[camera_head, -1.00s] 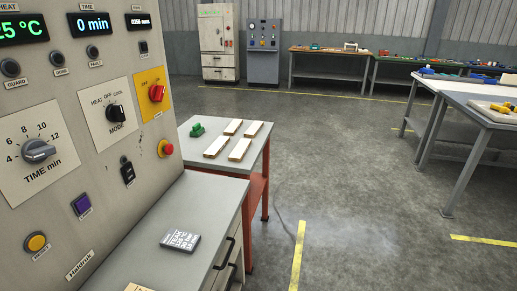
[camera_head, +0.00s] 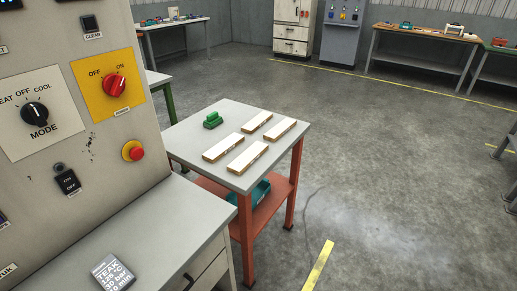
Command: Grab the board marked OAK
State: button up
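Several pale boards lie flat on a small grey-topped table with red legs (camera_head: 188,130): a back left board (camera_head: 257,122), a back right board (camera_head: 280,129), a front left board (camera_head: 223,147) and a front right board (camera_head: 247,157). They lie apart from one another. Any marks on them are too small to read, so I cannot tell which one says OAK. A green object (camera_head: 212,120) stands behind them at the table's left. My gripper is not in view.
A teal bin (camera_head: 250,193) sits on the table's lower shelf. The floor (camera_head: 390,170) to the right is clear.

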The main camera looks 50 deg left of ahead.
aim_at(238, 166)
jog(key=u, duration=0.4)
jog(key=i, duration=0.8)
jog(key=u, duration=1.35)
jog(key=i, duration=0.55)
jog(key=u, duration=0.55)
